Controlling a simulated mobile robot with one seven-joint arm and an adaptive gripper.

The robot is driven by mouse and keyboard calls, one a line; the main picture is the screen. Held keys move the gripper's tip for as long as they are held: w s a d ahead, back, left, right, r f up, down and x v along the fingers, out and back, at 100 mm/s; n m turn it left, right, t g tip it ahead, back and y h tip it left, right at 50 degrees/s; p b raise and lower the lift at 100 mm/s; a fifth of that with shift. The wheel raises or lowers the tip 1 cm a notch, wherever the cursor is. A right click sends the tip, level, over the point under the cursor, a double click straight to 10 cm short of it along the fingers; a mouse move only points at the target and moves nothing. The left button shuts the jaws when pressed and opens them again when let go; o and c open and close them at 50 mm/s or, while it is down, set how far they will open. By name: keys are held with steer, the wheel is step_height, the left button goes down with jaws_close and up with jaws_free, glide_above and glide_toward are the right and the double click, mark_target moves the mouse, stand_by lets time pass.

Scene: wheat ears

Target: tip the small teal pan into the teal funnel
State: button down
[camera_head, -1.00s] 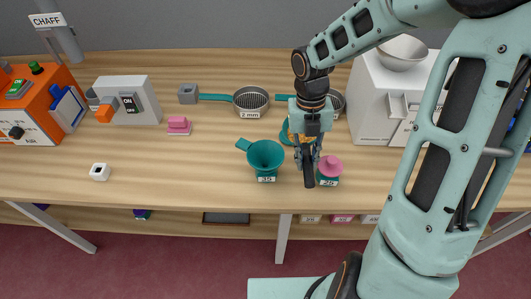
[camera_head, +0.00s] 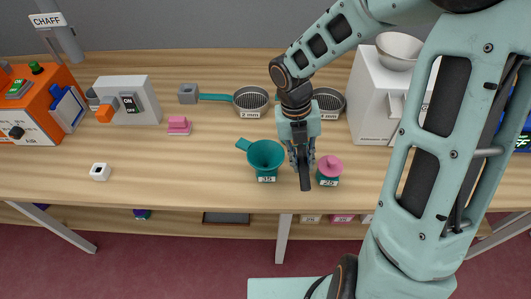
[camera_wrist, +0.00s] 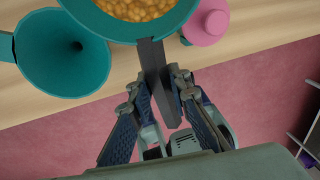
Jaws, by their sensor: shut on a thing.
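The teal funnel (camera_head: 265,155) stands at the table's front, on a base labelled 35. It also shows at the left of the wrist view (camera_wrist: 62,52). The small teal pan (camera_wrist: 105,28) is at the top of the wrist view, filled with golden grains (camera_wrist: 135,8). My gripper (camera_wrist: 156,82) is shut on the pan's dark handle (camera_head: 304,172). In the head view my gripper (camera_head: 301,150) and wrist hide the pan's bowl.
A teal pot with a pink knob (camera_head: 328,165), labelled 25, stands close right of my gripper. Two sieves (camera_head: 251,101) lie behind. A white box with a bowl (camera_head: 400,50) stands back right.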

steer(key=shift+s+a+h, duration=0.1)
steer(key=shift+a+h, duration=0.1)
steer(key=shift+h, duration=0.1)
steer(key=shift+s+a+r+t+h, duration=0.4)
steer(key=shift+a+r+t+h, duration=0.25)
steer(key=shift+r, duration=0.15)
stand_by(0.3)
steer(key=shift+s+a+t+h, duration=0.15)
steer(key=shift+a+t+h, duration=0.15)
steer(key=shift+h, duration=0.45)
stand_by(0.4)
steer(key=shift+f+t+h, duration=0.25)
steer(key=shift+f+h, duration=0.1)
steer(key=shift+h, duration=0.05)
steer(key=shift+f+b, duration=0.3)
steer(key=shift+b, duration=0.15)
steer(key=shift+f+m+h+b, duration=0.2)
steer(key=shift+m+h+b, duration=0.1)
steer(key=shift+h+b, duration=0.15)
steer(key=shift+t+h+b, duration=0.65)
steer(key=shift+t+b, duration=0.05)
steer(key=shift+b, duration=1.6)
steer(key=shift+t+h+b, duration=0.3)
steer(key=shift+h+b, duration=0.4)
steer(key=shift+b, duration=0.2)
steer(key=shift+s+a+t+h+b, duration=0.45)
steer(key=shift+a+h+b, duration=0.35)
steer(key=shift+b, duration=0.3)
